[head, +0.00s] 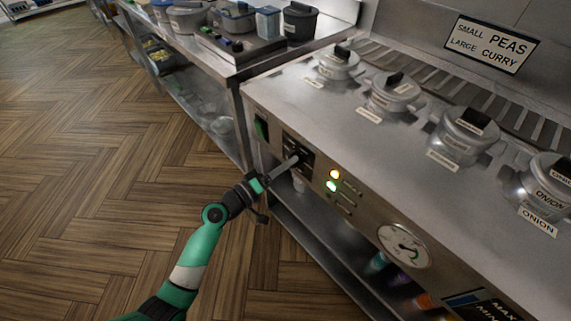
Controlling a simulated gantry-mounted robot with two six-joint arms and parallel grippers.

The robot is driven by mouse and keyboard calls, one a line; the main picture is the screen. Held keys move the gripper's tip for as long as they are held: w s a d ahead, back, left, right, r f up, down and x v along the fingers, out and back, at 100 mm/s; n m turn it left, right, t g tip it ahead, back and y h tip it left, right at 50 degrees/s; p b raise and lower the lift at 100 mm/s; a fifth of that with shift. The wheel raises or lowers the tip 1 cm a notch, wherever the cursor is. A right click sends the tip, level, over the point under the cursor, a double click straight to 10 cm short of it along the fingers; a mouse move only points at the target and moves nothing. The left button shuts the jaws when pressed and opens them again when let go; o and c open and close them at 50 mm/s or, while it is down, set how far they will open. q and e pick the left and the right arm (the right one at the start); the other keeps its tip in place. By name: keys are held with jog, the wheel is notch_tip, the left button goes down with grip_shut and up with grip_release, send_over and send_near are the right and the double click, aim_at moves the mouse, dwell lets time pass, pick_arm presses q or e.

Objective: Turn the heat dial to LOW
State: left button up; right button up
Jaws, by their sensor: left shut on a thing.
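My left gripper (290,161) is at the front panel of the steel range, left of the indicator lights. It is shut on the heat dial (299,153), a small dark control on a black plate. The fingers partly cover the dial, so its pointer and setting marks cannot be read. My right gripper is not in view.
A lit yellow light (335,174) and a lit green light (331,187) are right of the dial. A green switch (261,128) is to its left, and a round gauge (404,245) is lower right. Lidded pots (466,136) stand on top. Wooden floor (100,150) is clear at left.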

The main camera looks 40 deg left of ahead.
pick_arm(q)
jog(key=o, duration=1.4)
jog(key=shift+c, duration=0.2)
jog(key=s+p, duration=0.1)
jog(key=s, duration=1)
jog(key=shift+s+a, duration=0.3)
jog(key=shift+a, duration=0.05)
jog(key=shift+d, duration=0.1)
